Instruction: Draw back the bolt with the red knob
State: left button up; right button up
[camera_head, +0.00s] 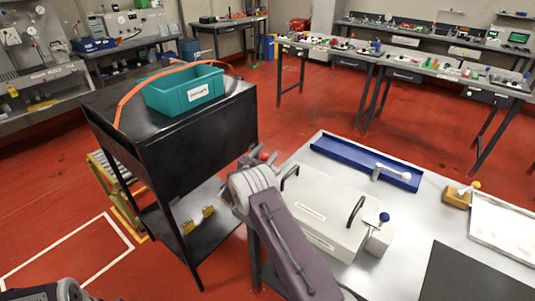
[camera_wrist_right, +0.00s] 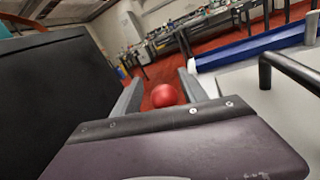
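The red knob (camera_wrist_right: 164,96) shows as a round ball in the right wrist view, between the fingers of my right gripper (camera_wrist_right: 160,88). Gaps show on both sides of it, wider on the left; I cannot tell whether it is between the tips or just beyond them. My right gripper (camera_head: 262,158) is open. In the head view it is beside the grey box (camera_head: 318,206) at the table's left end, with a little red showing at its tips. The bolt's shaft is hidden. Part of my left arm shows at the bottom left corner; its gripper is not visible.
A black cart (camera_head: 180,140) with a teal bin (camera_head: 185,92) stands close left of my right gripper. A yellow block (camera_head: 457,197) is farther right.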

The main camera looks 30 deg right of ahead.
jog(key=v, duration=0.9)
jog(key=shift+b, duration=0.35)
jog(key=shift+a, duration=0.1)
